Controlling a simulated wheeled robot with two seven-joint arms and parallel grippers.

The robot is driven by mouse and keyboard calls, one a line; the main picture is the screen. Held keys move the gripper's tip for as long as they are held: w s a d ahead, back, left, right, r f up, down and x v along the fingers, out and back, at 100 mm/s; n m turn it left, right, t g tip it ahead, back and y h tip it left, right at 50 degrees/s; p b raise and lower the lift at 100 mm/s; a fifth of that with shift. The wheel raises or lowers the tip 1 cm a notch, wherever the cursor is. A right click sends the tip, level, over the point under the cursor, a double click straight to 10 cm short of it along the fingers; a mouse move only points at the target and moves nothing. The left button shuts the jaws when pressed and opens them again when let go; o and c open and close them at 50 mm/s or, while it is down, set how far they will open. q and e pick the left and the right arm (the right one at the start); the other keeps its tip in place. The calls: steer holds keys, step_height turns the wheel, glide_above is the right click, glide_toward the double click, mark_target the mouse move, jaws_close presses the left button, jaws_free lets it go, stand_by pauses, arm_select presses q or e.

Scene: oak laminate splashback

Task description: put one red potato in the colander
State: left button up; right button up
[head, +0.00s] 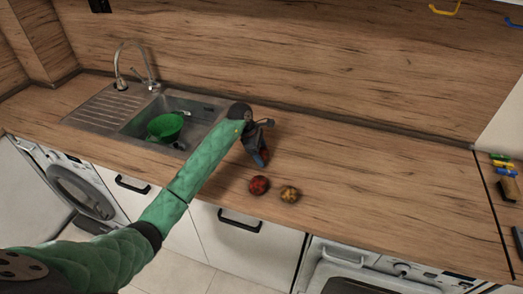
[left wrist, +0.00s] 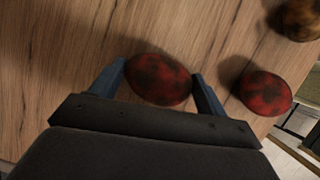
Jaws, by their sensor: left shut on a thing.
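My left gripper (head: 259,158) is over the counter to the right of the sink, with its fingers shut on a red potato (left wrist: 158,79). In the left wrist view the held potato sits between the two blue fingers (left wrist: 160,85); in the head view the gripper mostly hides it. A second red potato (head: 259,185) lies on the counter just in front of the gripper, and it also shows in the left wrist view (left wrist: 265,93). The green colander (head: 165,126) sits in the sink basin, left of the gripper. My right gripper is not in view.
A yellowish-brown potato (head: 290,194) lies right of the loose red one, near the counter's front edge. The steel sink (head: 205,108) has a tall tap (head: 122,66) behind it. Small colored items (head: 503,165) are at the far right. The counter's right half is clear.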

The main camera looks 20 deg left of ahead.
arm_select(q)
steer(key=shift+f, duration=0.2)
stand_by(0.4)
steer(key=o, duration=1.1)
steer(key=shift+c, duration=0.2)
steer(key=shift+r, duration=0.1)
